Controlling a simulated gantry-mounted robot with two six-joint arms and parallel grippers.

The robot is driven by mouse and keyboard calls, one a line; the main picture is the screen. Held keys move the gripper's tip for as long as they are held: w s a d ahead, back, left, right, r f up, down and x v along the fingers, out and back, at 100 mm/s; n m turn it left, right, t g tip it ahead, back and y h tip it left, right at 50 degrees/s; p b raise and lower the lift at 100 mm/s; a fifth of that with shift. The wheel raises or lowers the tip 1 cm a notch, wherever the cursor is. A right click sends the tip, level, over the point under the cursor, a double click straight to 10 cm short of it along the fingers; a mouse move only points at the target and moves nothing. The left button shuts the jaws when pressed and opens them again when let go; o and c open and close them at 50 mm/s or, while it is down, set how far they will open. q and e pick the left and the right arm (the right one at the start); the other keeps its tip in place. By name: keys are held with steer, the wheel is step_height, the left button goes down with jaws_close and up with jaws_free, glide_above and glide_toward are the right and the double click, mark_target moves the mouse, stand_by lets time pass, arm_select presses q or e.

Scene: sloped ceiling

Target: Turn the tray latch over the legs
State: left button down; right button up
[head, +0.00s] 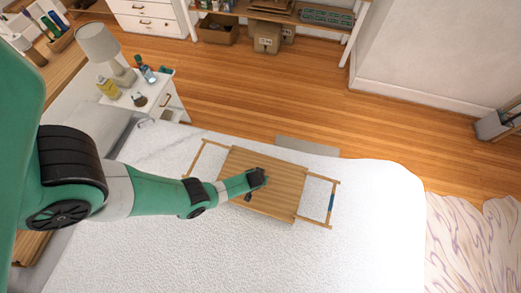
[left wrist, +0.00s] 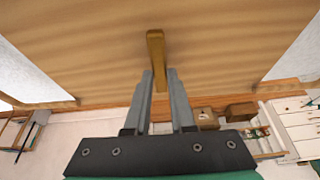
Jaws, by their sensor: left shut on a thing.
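The wooden tray (head: 275,200) lies on the white bed, with a leg frame (head: 334,205) sticking out at its right and another (head: 203,150) at its left. The right frame has a small blue patch. My left gripper (head: 257,180) is over the far part of the tray and hides the latch in the head view. In the left wrist view, the latch (left wrist: 156,50) is a short wooden bar against the tray's slatted face (left wrist: 80,55). My left gripper (left wrist: 160,78) is shut on the near end of the latch. My right gripper is not in view.
The textured white bed (head: 240,255) is clear around the tray. A white nightstand (head: 165,95) with a lamp (head: 100,45) and bottles stands at the upper left. A grey panel (head: 307,146) shows beyond the bed's far edge, above the wooden floor.

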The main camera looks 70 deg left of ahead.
arm_select(q)
steer(key=shift+m, duration=0.4)
steer(key=shift+m+t+h, duration=0.3)
steer(key=shift+m+h, duration=0.2)
steer(key=shift+m, duration=0.5)
steer(key=m, duration=0.2)
steer(key=shift+a+m+t+h+p, duration=0.1)
steer(key=shift+m+t+h+p, duration=0.2)
steer(key=shift+h, duration=0.1)
steer(key=m+h, duration=0.1)
steer(key=m, duration=0.1)
steer(key=shift+f+m+b, duration=0.1)
steer(key=shift+m+b, duration=0.3)
steer(key=m+h+b, duration=0.1)
steer(key=m, duration=0.1)
steer(key=m+b, duration=0.1)
steer(key=m, duration=0.1)
steer(key=shift+m+t+h, duration=0.3)
steer(key=shift+h, duration=0.1)
steer(key=shift+m+h, duration=0.5)
steer(key=shift+m, duration=0.7)
steer(key=shift+m+g+h, duration=0.4)
steer(key=shift+m+g, duration=0.1)
steer(key=shift+m, duration=0.8)
steer(key=shift+p, duration=0.3)
